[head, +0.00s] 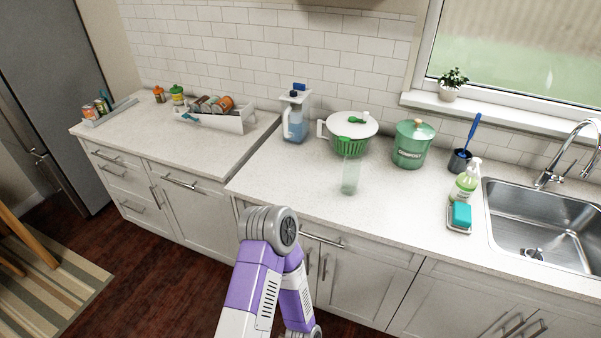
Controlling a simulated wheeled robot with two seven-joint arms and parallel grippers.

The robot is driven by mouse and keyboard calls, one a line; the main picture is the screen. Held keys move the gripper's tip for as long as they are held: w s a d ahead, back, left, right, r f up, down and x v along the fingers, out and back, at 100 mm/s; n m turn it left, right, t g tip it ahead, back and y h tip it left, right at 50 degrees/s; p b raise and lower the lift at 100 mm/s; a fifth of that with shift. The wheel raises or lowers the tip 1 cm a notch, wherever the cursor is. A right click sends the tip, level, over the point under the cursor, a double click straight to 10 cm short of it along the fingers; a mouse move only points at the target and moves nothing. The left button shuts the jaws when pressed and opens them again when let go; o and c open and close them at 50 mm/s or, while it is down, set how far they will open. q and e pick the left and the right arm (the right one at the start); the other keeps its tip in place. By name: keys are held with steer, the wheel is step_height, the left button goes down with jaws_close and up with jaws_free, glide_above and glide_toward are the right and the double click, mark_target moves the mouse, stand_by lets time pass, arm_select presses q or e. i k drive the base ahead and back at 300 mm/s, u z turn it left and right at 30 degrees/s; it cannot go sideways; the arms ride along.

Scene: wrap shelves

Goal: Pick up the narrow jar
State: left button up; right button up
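A narrow, clear, faintly green jar (350,177) stands upright near the front edge of the counter, in front of the green and white salad spinner. It looks empty, and nothing touches it. A purple and white arm of mine with a grey joint comes up from the bottom middle, in front of the cabinets and left of the jar. Neither of my grippers shows in the head view.
The salad spinner (349,133), a green canister (411,144) and a blue-liquid jug (295,117) stand behind the jar. A soap bottle (466,181), sponge (461,214) and sink (545,227) are right. The counter (290,172) left of the jar is clear.

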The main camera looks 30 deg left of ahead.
mark_target(352, 167)
steer(key=u, duration=0.35)
steer(key=k, duration=0.3)
steer(key=u, duration=0.95)
steer(key=i, duration=0.8)
steer(key=z, duration=0.3)
